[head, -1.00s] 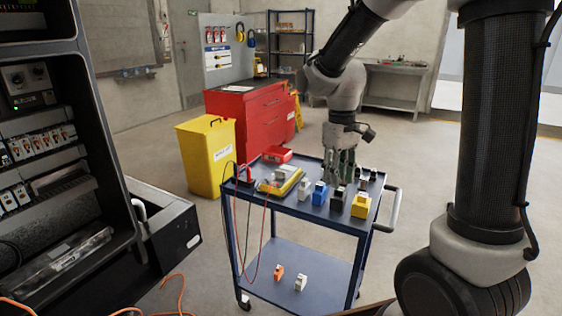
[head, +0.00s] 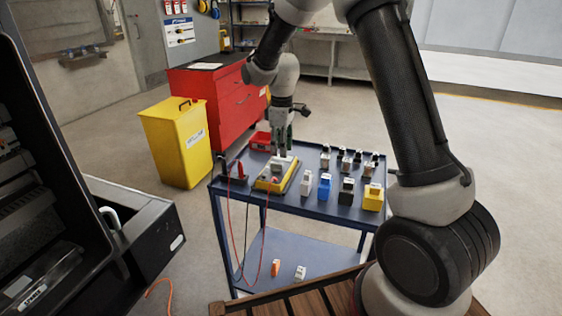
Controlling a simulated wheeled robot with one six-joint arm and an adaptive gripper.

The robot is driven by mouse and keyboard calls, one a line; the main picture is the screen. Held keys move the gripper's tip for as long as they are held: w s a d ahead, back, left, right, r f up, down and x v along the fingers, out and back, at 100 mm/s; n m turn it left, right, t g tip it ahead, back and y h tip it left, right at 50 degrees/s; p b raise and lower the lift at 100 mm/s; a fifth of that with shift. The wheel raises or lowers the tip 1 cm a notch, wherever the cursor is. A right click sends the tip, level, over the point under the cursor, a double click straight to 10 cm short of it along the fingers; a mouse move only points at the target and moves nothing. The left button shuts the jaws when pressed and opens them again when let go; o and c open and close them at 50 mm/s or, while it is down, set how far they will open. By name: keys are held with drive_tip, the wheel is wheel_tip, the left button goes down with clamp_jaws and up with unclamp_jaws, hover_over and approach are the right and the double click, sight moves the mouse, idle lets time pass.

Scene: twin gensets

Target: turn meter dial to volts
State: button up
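The yellow-edged meter (head: 276,175) lies flat on the top of the blue cart (head: 331,207), towards its left end. A grey block-like part shows on its face, and the dial's setting is too small to read. Red and black leads run from beside the meter and hang over the cart's front edge. The gap between the fingers is too small to judge.
Several blocks, including a blue one (head: 324,187) and a yellow one (head: 373,197), stand right of the meter. A red bin (head: 262,141) sits behind it. A yellow container (head: 176,142) and red cabinet (head: 216,95) stand behind left. An open dark enclosure (head: 40,190) is at left.

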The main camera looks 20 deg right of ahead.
sight(282, 164)
wheel_tip(282, 164, down, 6)
idle(0.4)
clamp_jaws()
